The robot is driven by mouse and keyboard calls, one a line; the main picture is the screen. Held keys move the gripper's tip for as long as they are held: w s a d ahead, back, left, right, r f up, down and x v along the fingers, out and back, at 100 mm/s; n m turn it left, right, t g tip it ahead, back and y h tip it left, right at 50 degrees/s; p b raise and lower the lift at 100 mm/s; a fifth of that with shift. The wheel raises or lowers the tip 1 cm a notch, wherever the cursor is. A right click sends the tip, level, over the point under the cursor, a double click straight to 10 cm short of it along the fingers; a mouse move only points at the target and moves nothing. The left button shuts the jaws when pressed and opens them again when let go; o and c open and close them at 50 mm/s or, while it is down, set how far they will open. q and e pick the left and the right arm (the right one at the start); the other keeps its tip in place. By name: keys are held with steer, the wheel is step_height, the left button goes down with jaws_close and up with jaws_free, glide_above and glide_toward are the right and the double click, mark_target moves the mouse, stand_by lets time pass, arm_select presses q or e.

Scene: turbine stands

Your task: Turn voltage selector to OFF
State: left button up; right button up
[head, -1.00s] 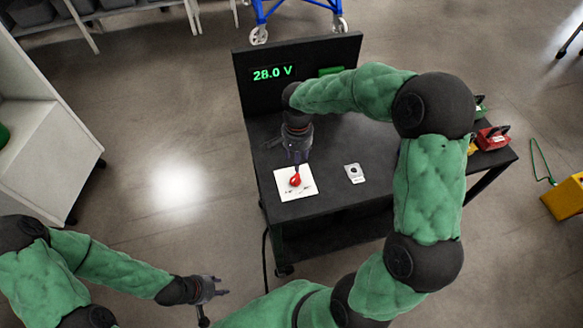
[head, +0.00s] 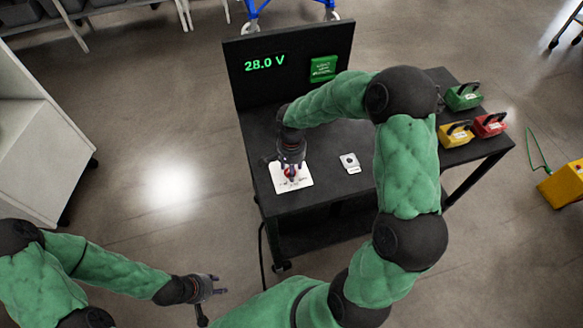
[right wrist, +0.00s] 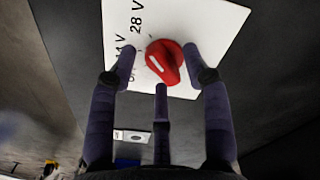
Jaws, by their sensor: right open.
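The voltage selector is a red knob (right wrist: 165,63) with a white mark, on a white plate (head: 306,178) on the black table. In the right wrist view the plate's "28 V" label is readable; the other labels are partly hidden. My right gripper (head: 291,172) points down over the knob, open. In the right wrist view its fingers (right wrist: 161,62) stand around the knob, one on each side and one nearer the camera; contact cannot be told. The display (head: 264,63) reads 28.0 V. My left gripper (head: 222,285) is open and empty, left of the table.
A small grey switch plate (head: 349,163) lies right of the selector. A green sign (head: 324,68) is on the back panel. Green (head: 463,97), yellow (head: 455,134) and red (head: 489,125) handled blocks stand at the table's right. A white cabinet (head: 45,150) stands at the left.

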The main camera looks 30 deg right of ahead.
jaws_close()
steer(key=shift+n, duration=0.3)
steer(key=n+p, duration=0.1)
steer(key=n, duration=0.3)
steer(key=shift+w+r, duration=0.1)
steer(key=n+p, duration=0.2)
steer(key=n, duration=0.3)
steer(key=shift+w+d, duration=0.1)
steer(key=n+p, duration=0.2)
steer(key=n, duration=0.2)
steer(key=shift+w, duration=0.1)
steer(key=shift+w+n+p, duration=0.1)
steer(key=shift+n+p, duration=0.7)
steer(key=shift+n, duration=1.4)
